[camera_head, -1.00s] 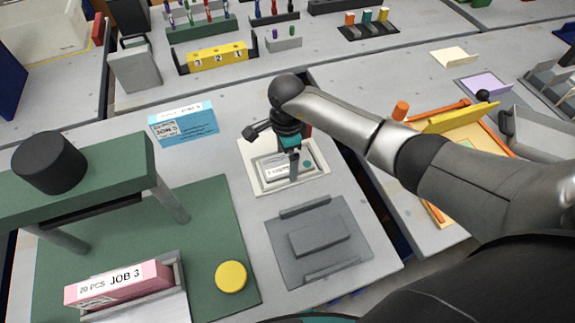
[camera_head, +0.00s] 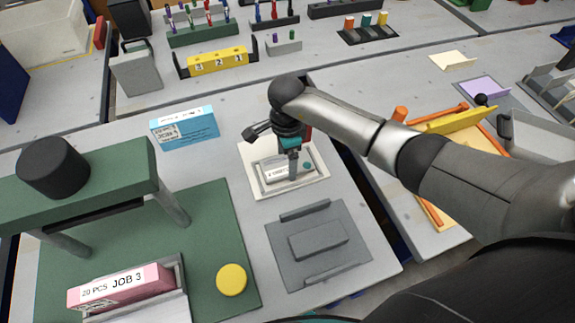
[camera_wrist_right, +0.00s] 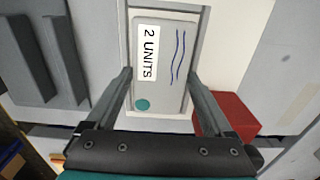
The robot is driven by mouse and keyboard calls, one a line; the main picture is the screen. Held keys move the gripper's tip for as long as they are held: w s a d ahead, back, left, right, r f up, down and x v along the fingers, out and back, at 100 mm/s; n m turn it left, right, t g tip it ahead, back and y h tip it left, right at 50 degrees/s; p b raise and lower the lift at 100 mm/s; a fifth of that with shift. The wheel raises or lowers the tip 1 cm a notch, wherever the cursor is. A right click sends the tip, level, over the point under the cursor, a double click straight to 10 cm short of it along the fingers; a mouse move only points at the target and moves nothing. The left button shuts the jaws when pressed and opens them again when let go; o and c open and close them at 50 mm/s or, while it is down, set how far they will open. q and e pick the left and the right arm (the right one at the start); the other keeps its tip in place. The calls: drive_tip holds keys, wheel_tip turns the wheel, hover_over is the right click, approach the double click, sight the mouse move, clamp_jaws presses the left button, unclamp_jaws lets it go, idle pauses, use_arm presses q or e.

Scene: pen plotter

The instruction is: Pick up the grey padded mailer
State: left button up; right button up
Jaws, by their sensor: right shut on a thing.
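The grey padded mailer (camera_head: 270,173) lies in a shallow pale tray (camera_head: 260,189) near the middle of the head view. In the right wrist view the mailer (camera_wrist_right: 178,85) shows a white "2 UNITS" label, blue wavy lines and a teal dot. My right gripper (camera_head: 292,174) comes down onto it from above. In the wrist view its two fingers (camera_wrist_right: 160,78) stand at the mailer's two sides, closed on it. I cannot tell any lift above the tray. My left gripper is in neither view.
A grey fixture plate (camera_head: 335,270) lies just in front of the tray. A blue JOB 5 box (camera_head: 190,128) stands behind and to the left. A green press stand (camera_head: 90,185), a yellow button (camera_head: 231,280) and a pink JOB 3 box (camera_head: 120,290) are at the left.

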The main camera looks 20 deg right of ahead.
sight(287, 164)
drive_tip(key=shift+r+p, duration=1.75)
drive_tip(key=shift+r, duration=0.8)
